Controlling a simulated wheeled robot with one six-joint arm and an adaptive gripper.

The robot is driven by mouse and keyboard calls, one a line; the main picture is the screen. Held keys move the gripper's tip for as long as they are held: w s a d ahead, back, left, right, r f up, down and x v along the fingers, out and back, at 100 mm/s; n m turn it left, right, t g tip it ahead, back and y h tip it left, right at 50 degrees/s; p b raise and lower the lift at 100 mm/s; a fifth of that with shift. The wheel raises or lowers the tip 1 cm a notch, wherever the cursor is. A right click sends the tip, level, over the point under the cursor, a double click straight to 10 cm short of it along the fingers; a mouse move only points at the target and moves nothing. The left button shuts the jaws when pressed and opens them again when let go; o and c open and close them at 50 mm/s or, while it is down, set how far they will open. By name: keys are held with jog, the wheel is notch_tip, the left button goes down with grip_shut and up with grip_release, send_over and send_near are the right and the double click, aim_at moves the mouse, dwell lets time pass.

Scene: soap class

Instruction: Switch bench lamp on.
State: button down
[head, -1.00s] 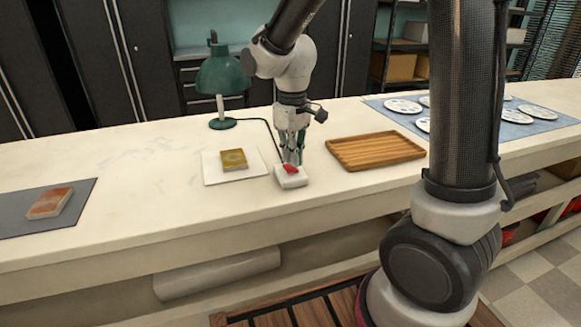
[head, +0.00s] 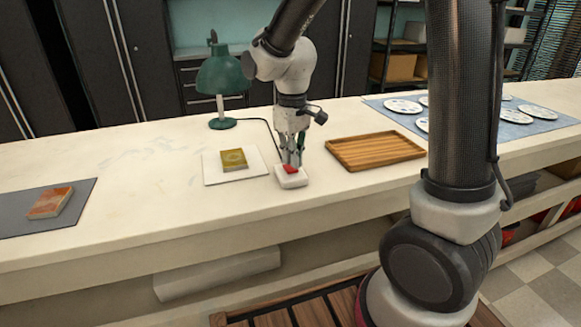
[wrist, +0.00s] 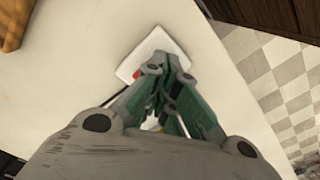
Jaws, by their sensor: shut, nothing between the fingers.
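The green bench lamp (head: 222,76) stands upright at the back of the bench, and no glow shows under its shade. A dark cord runs from its base to a white switch box (head: 291,180) with a red rocker (head: 290,169) on top. My gripper (head: 291,163) is shut and empty, pointing down with its fingertips at the rocker. I cannot tell if they touch it. In the wrist view the shut fingertips (wrist: 172,62) cover much of the white box (wrist: 150,46); a bit of red shows beside them.
A yellow soap bar (head: 233,159) lies on a white sheet left of the switch box. A wooden tray (head: 375,150) is to the right.

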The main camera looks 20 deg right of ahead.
aim_at(292, 169)
jog(key=shift+f, duration=0.95)
dwell(0.3)
jog(key=shift+r, duration=3.55)
jog(key=s+d+r+m+t, duration=0.2)
jog(key=s+d+r+m, duration=0.1)
jog(key=s+d, duration=0.4)
jog(key=s+d+r+m+t, duration=0.2)
jog(key=s+d+r, duration=0.3)
jog(key=s+d, duration=0.3)
jog(key=s+m, duration=0.1)
jog(key=s, duration=0.3)
